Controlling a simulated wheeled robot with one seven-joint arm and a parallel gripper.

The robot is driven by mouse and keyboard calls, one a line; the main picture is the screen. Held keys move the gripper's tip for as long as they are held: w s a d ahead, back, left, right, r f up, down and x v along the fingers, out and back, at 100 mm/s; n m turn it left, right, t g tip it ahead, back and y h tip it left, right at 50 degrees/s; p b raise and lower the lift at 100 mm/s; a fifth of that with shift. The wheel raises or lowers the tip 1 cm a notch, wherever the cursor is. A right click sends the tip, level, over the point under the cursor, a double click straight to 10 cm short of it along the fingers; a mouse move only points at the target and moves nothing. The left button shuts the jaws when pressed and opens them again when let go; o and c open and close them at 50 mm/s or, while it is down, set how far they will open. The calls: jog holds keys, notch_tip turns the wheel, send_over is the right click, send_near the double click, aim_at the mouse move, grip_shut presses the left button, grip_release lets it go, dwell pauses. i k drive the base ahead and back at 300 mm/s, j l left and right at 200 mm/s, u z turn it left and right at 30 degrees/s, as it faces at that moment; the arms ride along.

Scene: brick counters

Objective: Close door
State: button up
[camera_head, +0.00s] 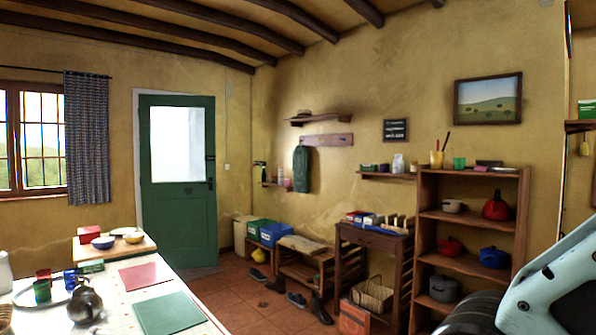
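A green door (178,220) with a large pale glass pane (177,144) stands in a whitish frame (137,170) in the far wall, left of the room's corner. A dark handle (210,183) is on its right edge. The door's lower edge slants toward the room and a pale strip of floor shows at its foot, so it looks slightly ajar; the exact gap cannot be told. Part of my own arm, pale blue and black, fills the lower right corner, far from the door. My gripper is not in view.
A table (205,323) with dishes, mats and a kettle (84,304) fills the lower left. Boxes (272,234), a low bench (300,268), shoes (297,300) and a shelf unit (424,215) line the right wall. Tiled floor (250,305) is open between.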

aim_at(181, 218)
jog(key=z, duration=0.35)
jog(key=i+l+z, duration=0.2)
jog(key=i+z, duration=0.65)
jog(key=i, duration=0.3)
jog(key=i+u, duration=0.15)
jog(key=i, duration=0.45)
jog(key=i+l+u, duration=0.1)
jog(key=i, duration=0.55)
jog(key=i+j+u, duration=0.1)
jog(key=i+u, duration=0.15)
jog(key=u, duration=0.15)
jog(key=i+u, duration=0.6)
jog(key=u, duration=0.15)
jog(key=i+l+u, duration=0.1)
jog(key=i+u, duration=0.15)
jog(key=u, duration=0.15)
jog(key=i+j+u, duration=0.1)
jog(key=i+u, duration=0.15)
jog(key=i, duration=0.8)
jog(key=i+j+z, duration=0.15)
jog(key=i+z, duration=0.3)
jog(key=i+j+z, duration=0.25)
jog(key=i+z, duration=0.2)
jog(key=i+j+z, duration=0.45)
jog(key=k, duration=0.05)
